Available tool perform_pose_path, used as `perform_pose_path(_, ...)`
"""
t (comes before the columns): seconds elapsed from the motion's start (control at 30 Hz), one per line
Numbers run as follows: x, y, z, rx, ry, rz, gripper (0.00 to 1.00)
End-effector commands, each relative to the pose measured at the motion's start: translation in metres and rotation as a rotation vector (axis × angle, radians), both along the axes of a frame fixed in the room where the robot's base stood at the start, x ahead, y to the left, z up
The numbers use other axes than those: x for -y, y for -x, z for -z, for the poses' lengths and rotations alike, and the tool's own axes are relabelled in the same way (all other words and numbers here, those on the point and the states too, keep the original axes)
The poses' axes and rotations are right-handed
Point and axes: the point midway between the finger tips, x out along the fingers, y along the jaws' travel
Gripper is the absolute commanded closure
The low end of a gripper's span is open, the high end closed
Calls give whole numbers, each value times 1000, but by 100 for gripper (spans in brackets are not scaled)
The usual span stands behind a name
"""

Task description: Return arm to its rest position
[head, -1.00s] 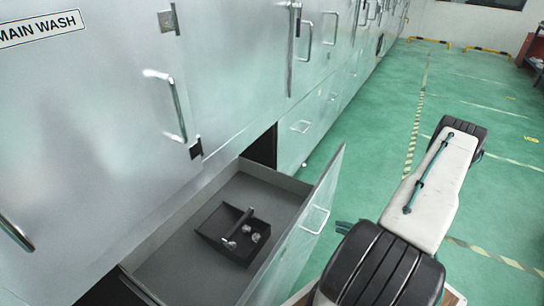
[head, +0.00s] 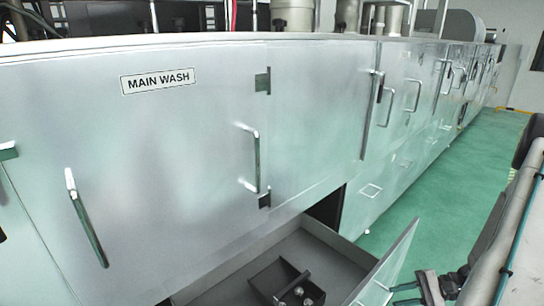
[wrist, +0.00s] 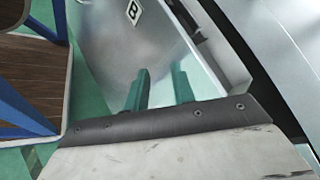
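My arm shows at the right edge of the head view, folded in from the lower right. My gripper (head: 400,294) is at its end, low in the picture, just right of the open drawer's front panel (head: 388,262). In the wrist view two teal fingers of my gripper (wrist: 161,88) stand apart with nothing between them. Behind them is a pale metal panel with a small black-and-white sign (wrist: 134,11). I cannot tell whether the fingers touch the panel.
An open grey drawer (head: 235,290) sticks out below the cabinet marked MAIN WASH (head: 158,80). A dark tray (head: 262,284) with small shiny parts lies in it. Green floor (head: 460,190) is free along the cabinets. Blue legs (wrist: 24,120) show in the wrist view.

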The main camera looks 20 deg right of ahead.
Motion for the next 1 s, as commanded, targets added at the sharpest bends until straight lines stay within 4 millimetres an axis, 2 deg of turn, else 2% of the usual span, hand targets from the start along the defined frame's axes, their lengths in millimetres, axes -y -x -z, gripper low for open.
perform_pose_path(0.03, -7, -5, -25, -32, 30, -67, 75)
perform_pose_path(0.1, -18, -9, -52, -84, 65, -149, 75)
perform_pose_path(0.4, -72, -12, -157, -250, 307, -450, 75)
perform_pose_path(0.7, -130, 3, -241, -298, 640, -666, 75)
perform_pose_path(1.0, -181, 32, -303, -186, 997, -821, 75)
